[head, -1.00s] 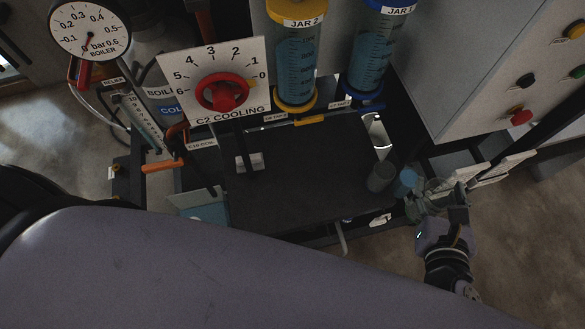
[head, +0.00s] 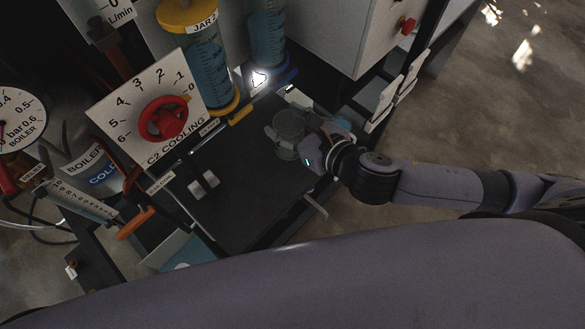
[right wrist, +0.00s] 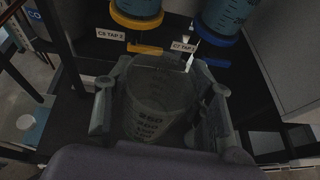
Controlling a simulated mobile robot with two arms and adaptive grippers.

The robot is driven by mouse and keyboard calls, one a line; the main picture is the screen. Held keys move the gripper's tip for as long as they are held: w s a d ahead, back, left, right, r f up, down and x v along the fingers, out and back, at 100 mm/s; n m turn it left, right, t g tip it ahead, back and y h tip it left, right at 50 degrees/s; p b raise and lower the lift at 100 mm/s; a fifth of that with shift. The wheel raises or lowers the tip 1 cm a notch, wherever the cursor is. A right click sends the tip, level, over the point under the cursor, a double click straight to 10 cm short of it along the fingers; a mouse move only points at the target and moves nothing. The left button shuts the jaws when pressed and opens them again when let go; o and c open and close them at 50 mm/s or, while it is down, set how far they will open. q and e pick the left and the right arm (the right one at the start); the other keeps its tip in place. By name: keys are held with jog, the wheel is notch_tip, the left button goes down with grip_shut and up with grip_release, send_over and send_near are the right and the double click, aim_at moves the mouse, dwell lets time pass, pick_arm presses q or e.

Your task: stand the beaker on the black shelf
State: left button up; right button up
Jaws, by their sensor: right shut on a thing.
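The beaker (head: 288,128) is a clear grey vessel with dark graduation marks, seen best in the right wrist view (right wrist: 158,105). My right gripper (head: 293,138) is shut on it, with one finger on each side in the right wrist view. The beaker appears upright, over the far right part of the black shelf (head: 235,200). I cannot tell whether its base touches the shelf. The shelf is a flat dark plate below the jars. My left gripper is not in view.
Two blue-filled jars (head: 208,75) with taps stand behind the shelf. The C2 cooling dial (head: 163,119) is at its left, and a small grey block (head: 204,184) is on its left part. A grey cabinet (head: 335,30) stands at the back right. The shelf's middle is clear.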

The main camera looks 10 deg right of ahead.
aim_at(278, 123)
jog(key=shift+w+a+f+n+g+y, duration=0.15)
jog(key=shift+w+a+n+g+y, duration=0.25)
jog(key=shift+w+a+n+y, duration=0.25)
jog(key=shift+w+a+f+n+g+y, duration=0.25)
jog(key=shift+a+f+n+g+y, duration=0.2)
jog(key=shift+n+y, duration=0.1)
jog(key=shift+w+f+n+y, duration=0.2)
jog(key=shift+w+n+y, duration=0.05)
jog(key=shift+n+y, duration=0.05)
jog(key=w+d+f, duration=0.1)
jog(key=w+f+n+g+y, duration=0.1)
jog(key=d+f+n+g, duration=0.1)
jog(key=shift+w+d+f+y+p, duration=0.3)
jog(key=shift+w+f, duration=0.1)
jog(key=shift+w+d+f+g, duration=0.3)
jog(key=shift+w+d+g, duration=0.1)
jog(key=shift+d, duration=0.3)
jog(key=shift+w+f+b, duration=0.1)
jog(key=shift+f+b, duration=4.9)
jog(key=shift+f, duration=4.95)
